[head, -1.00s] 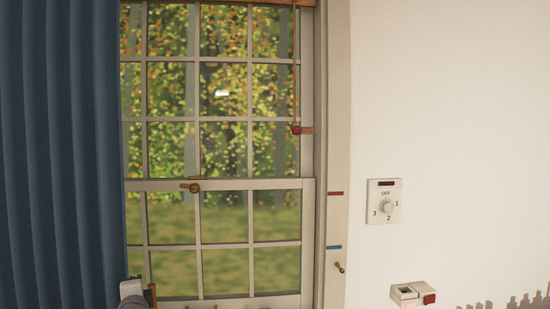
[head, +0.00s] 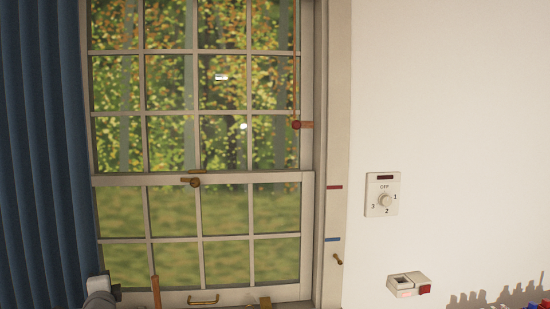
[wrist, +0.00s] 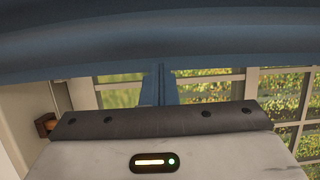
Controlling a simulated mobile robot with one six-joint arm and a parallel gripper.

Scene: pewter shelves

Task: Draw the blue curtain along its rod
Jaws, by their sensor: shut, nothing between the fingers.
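The blue curtain (head: 42,150) hangs in folds along the left side of the head view, and its right edge lies at the left side of the window. Its rod is out of view. Part of my arm shows at the bottom left of the head view, in front of the curtain's lower right edge. In the wrist view, the curtain (wrist: 150,45) spans the top as a wide blue band. My gripper (wrist: 159,75) points up toward this band, its fingers together with nothing between them. I cannot tell whether the fingertips touch the cloth.
The paned window (head: 200,178) has a latch (head: 195,182) and a lower handle (head: 203,300). A red-knobbed cord (head: 296,125) hangs at its right. A dial plate (head: 383,194) and a small box with a red button (head: 409,286) are on the right wall.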

